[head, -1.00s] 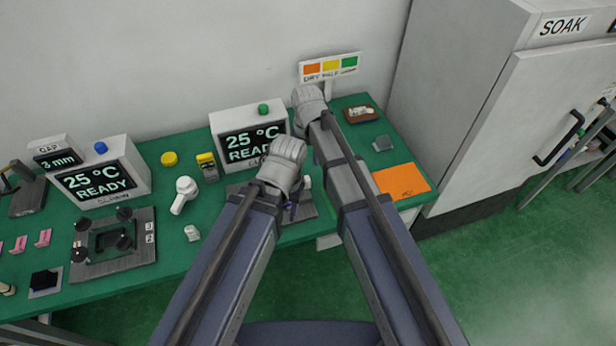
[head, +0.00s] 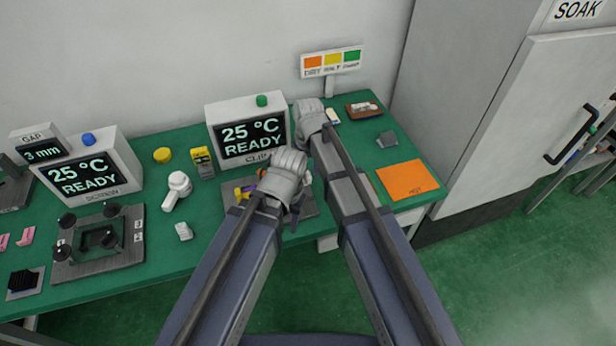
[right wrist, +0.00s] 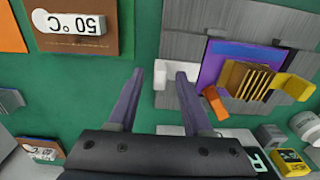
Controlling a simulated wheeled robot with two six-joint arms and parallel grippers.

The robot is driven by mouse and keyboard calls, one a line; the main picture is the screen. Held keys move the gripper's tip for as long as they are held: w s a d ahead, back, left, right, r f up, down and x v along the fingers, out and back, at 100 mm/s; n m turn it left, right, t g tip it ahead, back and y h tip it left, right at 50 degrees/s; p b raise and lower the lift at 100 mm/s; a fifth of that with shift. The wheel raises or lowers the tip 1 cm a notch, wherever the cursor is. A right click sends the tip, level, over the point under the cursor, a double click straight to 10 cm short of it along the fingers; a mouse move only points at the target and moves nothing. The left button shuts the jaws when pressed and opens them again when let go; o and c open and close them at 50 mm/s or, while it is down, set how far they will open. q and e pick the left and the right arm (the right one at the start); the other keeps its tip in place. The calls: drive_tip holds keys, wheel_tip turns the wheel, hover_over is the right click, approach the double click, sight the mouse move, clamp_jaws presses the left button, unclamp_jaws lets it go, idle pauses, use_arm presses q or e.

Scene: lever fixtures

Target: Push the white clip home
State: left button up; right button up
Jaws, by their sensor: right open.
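The clip fixture is a grey base (head: 308,203) in front of the CLIP monitor. In the right wrist view the grey base (right wrist: 190,45) carries a purple plate (right wrist: 215,65) with brown fins and an orange lever (right wrist: 215,103).
The CLIP monitor (head: 248,132) reads 25 °C READY behind the fixture. An orange sheet (head: 407,180), a grey block (head: 387,140) and a brown tray (head: 375,112) lie right. A white-handled tool (head: 177,190) and the SCREW fixture (head: 130,245) lie left.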

drive_tip(key=shift+c, duration=0.2)
clamp_jaws()
idle(1.3)
